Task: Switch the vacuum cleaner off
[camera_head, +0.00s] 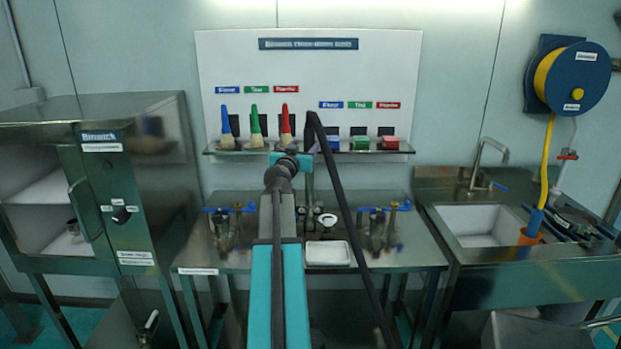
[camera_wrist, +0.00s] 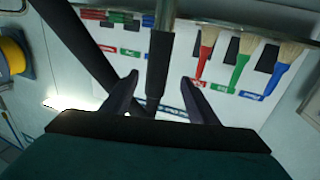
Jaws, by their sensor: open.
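My gripper (camera_wrist: 158,78) is open, with its two dark fingers on either side of a grey tube with a dark lower section (camera_wrist: 158,50). I cannot tell whether the fingers touch it. A thick dark hose (camera_wrist: 75,45) slants to meet the tube's end near the fingers. In the head view the dark hose (camera_head: 347,225) runs from in front of the shelf down to the lower right. My gripper's end shows near the shelf (camera_head: 292,162). No vacuum cleaner body or switch can be clearly made out.
Brushes (camera_head: 255,135) and coloured blocks (camera_head: 361,143) sit on the shelf of a labelled white board (camera_head: 305,75). Below stands a steel table (camera_head: 410,252) with a white tray (camera_head: 327,254). A steel cabinet (camera_head: 150,215) is left; a sink (camera_head: 480,225) and hose reel (camera_head: 577,77) are right.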

